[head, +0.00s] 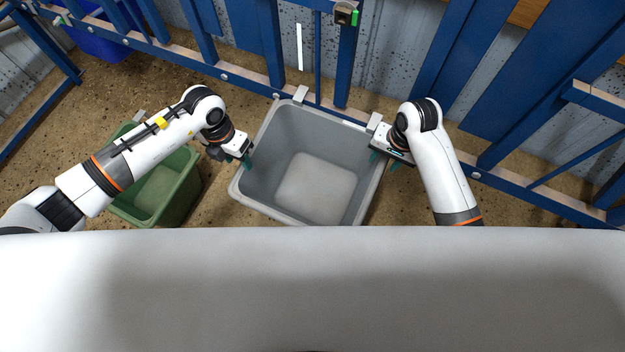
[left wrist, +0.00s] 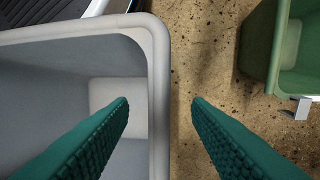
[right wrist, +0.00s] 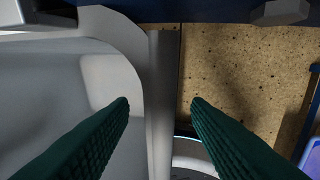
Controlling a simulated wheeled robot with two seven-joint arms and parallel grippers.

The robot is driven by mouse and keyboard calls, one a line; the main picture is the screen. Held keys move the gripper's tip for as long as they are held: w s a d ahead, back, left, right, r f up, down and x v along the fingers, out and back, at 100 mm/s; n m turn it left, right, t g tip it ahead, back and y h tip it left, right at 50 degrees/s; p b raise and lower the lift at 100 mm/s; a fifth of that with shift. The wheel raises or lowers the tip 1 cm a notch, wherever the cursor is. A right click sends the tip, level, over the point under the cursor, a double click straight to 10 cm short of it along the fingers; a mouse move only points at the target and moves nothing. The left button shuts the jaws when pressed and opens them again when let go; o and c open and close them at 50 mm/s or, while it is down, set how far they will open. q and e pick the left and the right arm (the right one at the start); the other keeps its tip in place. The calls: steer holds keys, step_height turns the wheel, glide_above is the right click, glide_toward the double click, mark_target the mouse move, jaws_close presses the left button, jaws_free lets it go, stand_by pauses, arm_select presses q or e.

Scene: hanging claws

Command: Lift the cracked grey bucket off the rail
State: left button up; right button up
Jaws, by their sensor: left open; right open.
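The grey bucket (head: 317,188) hangs by hooks on the blue rail (head: 240,79) in the middle of the head view; it looks empty. No crack can be made out. My left gripper (head: 247,162) is open at the bucket's left wall. In the left wrist view, its fingers stand either side of the bucket's rim (left wrist: 158,90), one over the inside and one over the floor. My right gripper (head: 390,158) is open at the right wall near the rail. In the right wrist view, its fingers likewise straddle the bucket's rim (right wrist: 160,110). Neither finger pair visibly touches the rim.
A green bucket (head: 186,199) is at the left, partly under my left arm. A blue bucket (head: 98,42) is at the far upper left. Blue railing bars (head: 270,45) rise behind the rail. Sandy floor (head: 60,115) lies around.

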arm_select(q)
steer(key=shift+d+f, duration=0.2)
steer(key=shift+f, duration=1.15)
arm_select(e)
steer(key=shift+a+f, duration=0.15)
steer(key=shift+f, duration=1.2)
arm_select(q)
jaws_close()
arm_select(e)
jaws_close()
arm_select(q)
steer(key=shift+r, duration=0.1)
arm_select(e)
steer(key=shift+w+r, duration=0.1)
